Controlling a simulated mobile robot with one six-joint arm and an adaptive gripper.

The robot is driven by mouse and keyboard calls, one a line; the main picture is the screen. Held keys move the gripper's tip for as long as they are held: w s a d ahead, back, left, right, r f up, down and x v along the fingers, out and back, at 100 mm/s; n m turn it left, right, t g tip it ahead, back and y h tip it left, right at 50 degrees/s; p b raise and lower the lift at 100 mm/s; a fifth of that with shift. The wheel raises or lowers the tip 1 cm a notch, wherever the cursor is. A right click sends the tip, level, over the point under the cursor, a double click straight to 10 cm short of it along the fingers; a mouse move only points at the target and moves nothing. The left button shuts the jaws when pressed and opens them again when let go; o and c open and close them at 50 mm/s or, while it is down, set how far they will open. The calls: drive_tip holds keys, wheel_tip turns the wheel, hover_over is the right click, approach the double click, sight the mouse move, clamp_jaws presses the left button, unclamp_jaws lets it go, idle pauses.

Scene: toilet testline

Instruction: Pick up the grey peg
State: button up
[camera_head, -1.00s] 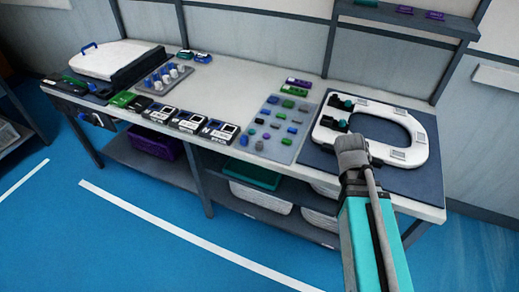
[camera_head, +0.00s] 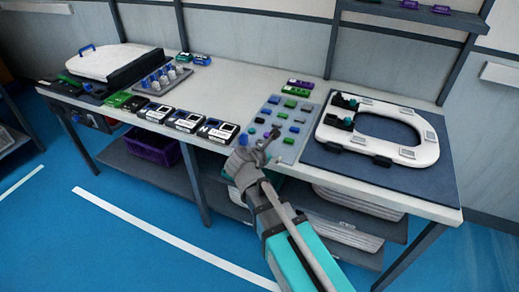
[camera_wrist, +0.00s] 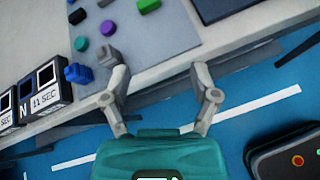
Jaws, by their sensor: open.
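The grey peg (camera_wrist: 107,56) stands on the grey peg board (camera_wrist: 165,32), near the board's edge, in the wrist view. In the head view I cannot make it out clearly near my gripper. My gripper (camera_wrist: 162,84) is open, with nothing between its fingers. Its left finger in the wrist view appears close to the grey peg; I cannot tell whether they touch. In the head view my gripper (camera_head: 258,146) is over the front left part of the board (camera_head: 284,156).
A blue peg (camera_wrist: 76,73), a green peg (camera_wrist: 80,44) and a purple peg (camera_wrist: 107,28) are close to the grey one. Labelled black-and-white boxes (camera_head: 187,122) stand left of the board. A white toilet seat (camera_head: 425,152) lies on the dark mat (camera_head: 340,165) to the right.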

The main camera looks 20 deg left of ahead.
sight(259, 140)
drive_tip(key=s+a+n+t+y+b, duration=0.1)
drive_tip(key=s+a+n+t, duration=0.1)
drive_tip(key=a+n, duration=0.3)
drive_tip(key=a, duration=0.2)
drive_tip(key=shift+s+a+r+y, duration=0.2)
drive_tip(key=shift+s+a+y, duration=0.1)
drive_tip(key=b+x, duration=0.3)
drive_tip(key=x, duration=0.5)
drive_tip(key=shift+w+f+b, duration=0.1)
drive_tip(key=shift+w+b, duration=0.2)
drive_tip(key=shift+a+b+x, duration=0.15)
drive_tip(key=shift+b+x, duration=0.4)
drive_tip(key=shift+x, duration=0.75)
drive_tip(key=shift+a+b+x, duration=0.15)
drive_tip(key=shift+b+x, duration=0.35)
drive_tip(key=shift+x, duration=0.85)
